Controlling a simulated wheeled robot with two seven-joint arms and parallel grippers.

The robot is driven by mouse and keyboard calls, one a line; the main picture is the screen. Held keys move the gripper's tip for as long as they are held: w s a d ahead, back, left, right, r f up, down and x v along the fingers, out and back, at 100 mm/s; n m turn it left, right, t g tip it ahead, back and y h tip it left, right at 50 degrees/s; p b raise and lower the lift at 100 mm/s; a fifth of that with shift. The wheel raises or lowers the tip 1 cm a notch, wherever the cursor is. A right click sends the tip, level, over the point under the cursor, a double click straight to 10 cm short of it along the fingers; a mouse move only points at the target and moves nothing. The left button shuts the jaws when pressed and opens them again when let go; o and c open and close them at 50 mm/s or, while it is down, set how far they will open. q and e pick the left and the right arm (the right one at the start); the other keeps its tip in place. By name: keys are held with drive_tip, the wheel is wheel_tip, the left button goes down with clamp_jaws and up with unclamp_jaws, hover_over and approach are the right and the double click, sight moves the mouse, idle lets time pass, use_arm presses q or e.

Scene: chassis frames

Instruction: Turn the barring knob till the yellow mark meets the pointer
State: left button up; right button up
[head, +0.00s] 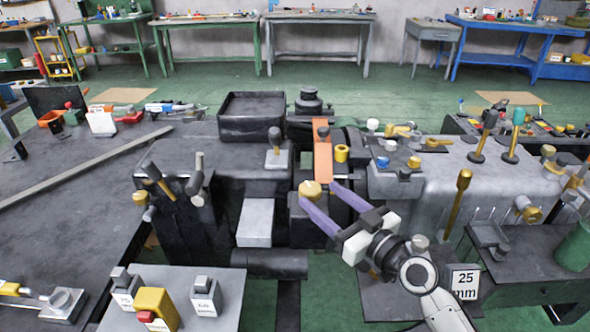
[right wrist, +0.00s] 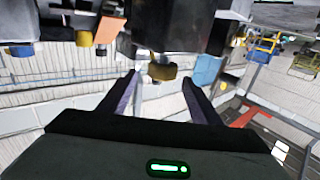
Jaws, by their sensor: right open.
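A brass-yellow knob (head: 311,189), which I take for the barring knob, sits on the front of the dark machine head, below an orange strip (head: 322,158). My right gripper (head: 319,193) is open, its two purple fingers pointing at this knob from the lower right. In the right wrist view the knob (right wrist: 163,71) shows between and just beyond the open fingertips (right wrist: 159,77); I cannot tell whether they touch it. I cannot make out a separate yellow mark or the pointer. My left gripper is not in view.
Another yellow knob (head: 341,153) stands beside the orange strip. A grey block (head: 255,222) juts out left of the knob. Levers (head: 458,200) rise from the grey casing at right. A small table (head: 222,290) with labelled blocks stands at the front left.

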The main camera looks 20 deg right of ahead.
sight(312, 189)
drive_tip(key=x, duration=0.4)
drive_tip(key=shift+a+r+p, duration=0.25)
drive_tip(key=shift+a+p, duration=0.05)
drive_tip(key=shift+p, duration=0.1)
drive_tip(key=x, duration=0.3)
drive_tip(key=shift+w+a+f, duration=0.1)
drive_tip(key=shift+w, duration=0.25)
drive_tip(key=shift+w+a, duration=0.15)
drive_tip(key=shift+w, duration=0.25)
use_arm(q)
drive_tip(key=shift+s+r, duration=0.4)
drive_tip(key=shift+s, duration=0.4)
